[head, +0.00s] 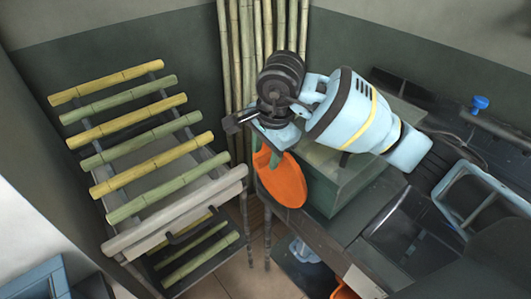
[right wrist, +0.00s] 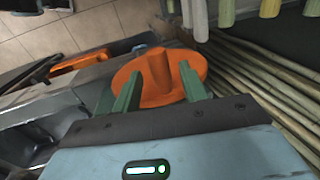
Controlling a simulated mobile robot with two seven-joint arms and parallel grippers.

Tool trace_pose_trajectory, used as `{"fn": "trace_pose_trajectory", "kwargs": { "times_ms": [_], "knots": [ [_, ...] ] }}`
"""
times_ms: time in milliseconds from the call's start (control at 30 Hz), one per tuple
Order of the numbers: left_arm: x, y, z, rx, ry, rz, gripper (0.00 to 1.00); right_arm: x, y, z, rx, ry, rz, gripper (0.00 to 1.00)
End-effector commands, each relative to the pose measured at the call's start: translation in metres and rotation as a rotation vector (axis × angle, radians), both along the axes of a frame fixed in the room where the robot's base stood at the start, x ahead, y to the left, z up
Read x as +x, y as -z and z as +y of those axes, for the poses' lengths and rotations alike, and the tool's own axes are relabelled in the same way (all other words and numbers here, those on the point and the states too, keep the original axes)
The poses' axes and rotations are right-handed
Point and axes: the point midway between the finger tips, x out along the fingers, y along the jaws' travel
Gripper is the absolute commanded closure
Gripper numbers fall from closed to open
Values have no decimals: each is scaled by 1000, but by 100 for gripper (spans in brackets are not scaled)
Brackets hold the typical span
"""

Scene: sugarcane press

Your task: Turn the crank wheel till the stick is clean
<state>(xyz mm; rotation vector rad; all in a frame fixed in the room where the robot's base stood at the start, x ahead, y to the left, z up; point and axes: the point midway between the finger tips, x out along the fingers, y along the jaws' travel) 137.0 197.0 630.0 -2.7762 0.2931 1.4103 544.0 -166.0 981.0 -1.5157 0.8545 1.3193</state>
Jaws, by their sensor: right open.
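The orange crank wheel (head: 286,183) is a round disc on the left side of the dark green press box (head: 345,185). In the right wrist view the wheel (right wrist: 140,88) has a raised ridge across its face. My right gripper (head: 263,146) is at the wheel's upper part. In the right wrist view its two green fingers (right wrist: 160,75) stand apart, one on each side of the ridge. Contact with the ridge cannot be told. I cannot tell any stick in the press; my right arm covers part of the box. My left gripper is out of view.
A rack (head: 157,66) at the left carries several yellow and green cane sticks (head: 138,171). Tall canes (head: 238,60) lean in the corner behind my right gripper. A dark sink (head: 405,225) and a blue tap knob (head: 480,103) are at the right. Some floor (head: 235,275) is clear.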

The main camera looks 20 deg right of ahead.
Motion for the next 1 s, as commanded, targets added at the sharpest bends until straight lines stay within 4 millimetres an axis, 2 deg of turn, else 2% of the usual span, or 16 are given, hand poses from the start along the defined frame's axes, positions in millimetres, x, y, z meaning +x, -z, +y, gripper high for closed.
{"fn": "trace_pose_trajectory", "kwargs": {
  "times_ms": [133, 400, 733, 1000],
  "knots": [
    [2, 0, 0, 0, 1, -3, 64, 1, 8, 1, -1, -1, 0, 57],
    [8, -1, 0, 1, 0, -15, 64, 2, 10, 1, -1, -2, -1, 57],
    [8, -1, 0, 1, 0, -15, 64, 2, 10, 1, 0, -1, 0, 99],
    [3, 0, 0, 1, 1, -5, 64, 2, 10, 0, 0, -1, -2, 100]
  ]
}}
